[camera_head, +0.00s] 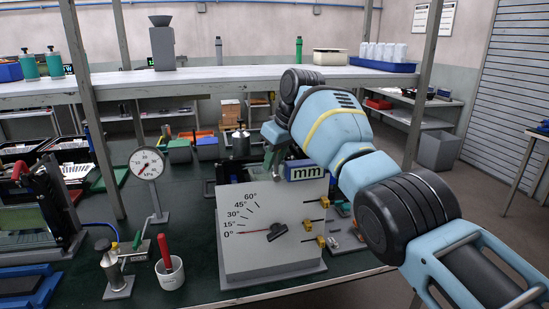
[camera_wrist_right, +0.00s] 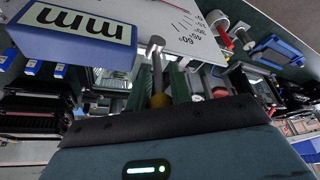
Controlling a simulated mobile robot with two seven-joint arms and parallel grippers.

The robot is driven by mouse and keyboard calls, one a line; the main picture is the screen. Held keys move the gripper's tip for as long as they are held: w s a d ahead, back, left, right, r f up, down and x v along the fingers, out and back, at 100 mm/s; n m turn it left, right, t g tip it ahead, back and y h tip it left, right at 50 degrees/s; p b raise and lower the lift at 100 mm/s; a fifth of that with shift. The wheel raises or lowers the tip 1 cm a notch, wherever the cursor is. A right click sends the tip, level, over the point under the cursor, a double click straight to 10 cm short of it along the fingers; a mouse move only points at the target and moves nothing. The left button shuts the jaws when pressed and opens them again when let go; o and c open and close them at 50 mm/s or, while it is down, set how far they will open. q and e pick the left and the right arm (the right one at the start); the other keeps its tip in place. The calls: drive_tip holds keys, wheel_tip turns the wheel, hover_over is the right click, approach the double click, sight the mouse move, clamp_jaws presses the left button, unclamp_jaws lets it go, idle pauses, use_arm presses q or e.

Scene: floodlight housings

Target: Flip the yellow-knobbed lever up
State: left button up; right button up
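The white panel box (camera_head: 265,262) stands on the bench, with an angle scale and a red pointer near 0°. Several small yellow knobs (camera_head: 320,241) on dark stems stick out at its right side. My right gripper (camera_head: 271,160) hangs pointing down behind the panel's top edge, beside the blue "mm" block (camera_head: 304,171). In the right wrist view, a metal lever (camera_wrist_right: 157,65) with a dull yellow knob (camera_wrist_right: 160,100) lies between the dark green fingers, which look apart. Contact is not clear. My left gripper is not in view.
A round gauge (camera_head: 147,163) and a white cup (camera_head: 170,273) with a red handle stand left of the panel. A grey shelf post (camera_head: 425,80) rises near my right arm. The shelf (camera_head: 230,76) crosses above the bench.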

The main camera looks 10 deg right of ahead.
drive_tip(key=shift+o, duration=0.8)
drive_tip(key=shift+f, duration=0.45)
drive_tip(key=shift+w+r, duration=0.1)
drive_tip(key=shift+r, duration=0.05)
